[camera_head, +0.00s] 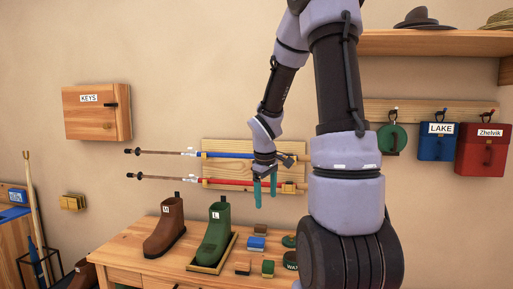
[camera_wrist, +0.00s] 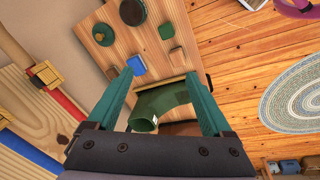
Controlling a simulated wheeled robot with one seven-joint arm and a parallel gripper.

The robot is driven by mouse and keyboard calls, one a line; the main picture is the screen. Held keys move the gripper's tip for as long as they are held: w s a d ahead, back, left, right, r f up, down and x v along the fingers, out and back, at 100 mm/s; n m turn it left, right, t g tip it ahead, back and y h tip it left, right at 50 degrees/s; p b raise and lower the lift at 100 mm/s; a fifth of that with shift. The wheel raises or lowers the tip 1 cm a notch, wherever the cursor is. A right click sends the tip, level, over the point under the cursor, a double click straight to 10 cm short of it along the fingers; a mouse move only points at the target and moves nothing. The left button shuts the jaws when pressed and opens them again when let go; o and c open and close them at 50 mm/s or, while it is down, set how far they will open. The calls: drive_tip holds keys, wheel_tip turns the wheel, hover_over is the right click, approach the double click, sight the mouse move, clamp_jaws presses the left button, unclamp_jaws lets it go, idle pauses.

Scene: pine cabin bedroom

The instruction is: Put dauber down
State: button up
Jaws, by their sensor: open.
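My gripper (camera_head: 265,190) is open, its two teal fingers pointing down above the wooden table (camera_head: 135,262). In the wrist view the fingers (camera_wrist: 160,74) stand apart with nothing held between them. Small brush-like blocks lie on the table: a blue one (camera_head: 256,244), a green one (camera_head: 267,267) and a brown one (camera_head: 243,267). I cannot tell which is the dauber. The blue block also shows in the wrist view (camera_wrist: 138,65), near the left fingertip. A green boot (camera_head: 214,235) marked L stands on a tray left of the blocks; it also shows beyond the fingers (camera_wrist: 163,101).
A brown boot (camera_head: 166,228) stands left of the green one. Round dark tins (camera_head: 289,241) lie right of the blocks. Blue-banded and red-banded poles (camera_head: 225,182) hang on a wall rack behind my gripper. My arm hides the table's right part.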

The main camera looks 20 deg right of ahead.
drive_tip(key=s+a+r+m+t+y, duration=0.1)
drive_tip(key=s+a+r+m, duration=0.3)
drive_tip(key=s+r, duration=0.4)
drive_tip(key=s+a+r+m+t+y, duration=0.2)
drive_tip(key=s+a+r+m+t, duration=0.2)
drive_tip(key=s+a+r, duration=0.3)
wheel_tip(320, 180, up, 4)
drive_tip(key=shift+s+r+m+y, duration=0.25)
drive_tip(key=shift+s+m+y, duration=0.05)
drive_tip(key=shift+s+m, duration=0.6)
drive_tip(key=shift+d, duration=0.1)
